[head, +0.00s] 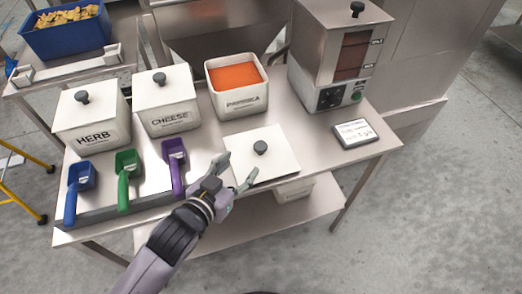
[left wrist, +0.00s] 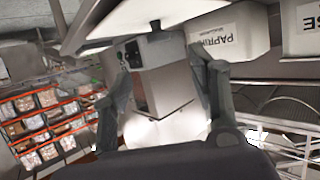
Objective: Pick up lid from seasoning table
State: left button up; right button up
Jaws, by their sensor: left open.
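The lid (head: 262,168) is a flat white square plate with a dark round knob (head: 260,147) in its middle. It lies on the metal seasoning table (head: 300,135) in front of the open paprika tub (head: 240,103). My left gripper (head: 235,173) is open at the lid's near left part, with one finger over its left edge. The knob lies just beyond the fingertips, apart from them. In the left wrist view the fingers (left wrist: 162,76) are spread and empty, and the knob (left wrist: 156,30) shows beyond them. My right gripper is not in view.
Lidded herb (head: 92,135) and cheese (head: 170,120) tubs stand to the left. Blue (head: 80,178), green (head: 127,165) and purple (head: 175,155) scoops lie in front. A metal machine (head: 335,60) and a small display (head: 355,133) stand on the right. Another white tub (head: 294,190) is on the lower shelf.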

aim_at(257, 149)
pick_arm(q)
jog(key=x, duration=0.4)
jog(key=shift+w, duration=0.15)
jog(key=shift+x, duration=1)
jog(key=shift+w+d+f, duration=0.2)
jog(key=shift+w, duration=0.05)
jog(key=x, duration=0.3)
jog(key=shift+w+d+f+p, duration=0.1)
jog(key=shift+w+f+p, duration=0.1)
jog(key=shift+f+p, duration=0.1)
jog(key=shift+w+d+f, duration=0.15)
jog(key=shift+w+d, duration=0.05)
jog(key=shift+w, duration=0.15)
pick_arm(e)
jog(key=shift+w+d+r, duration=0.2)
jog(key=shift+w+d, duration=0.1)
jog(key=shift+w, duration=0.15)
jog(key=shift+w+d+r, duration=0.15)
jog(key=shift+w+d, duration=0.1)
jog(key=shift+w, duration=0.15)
pick_arm(q)
jog(key=shift+c, duration=0.6)
jog(key=c, duration=0.4)
grip_shut()
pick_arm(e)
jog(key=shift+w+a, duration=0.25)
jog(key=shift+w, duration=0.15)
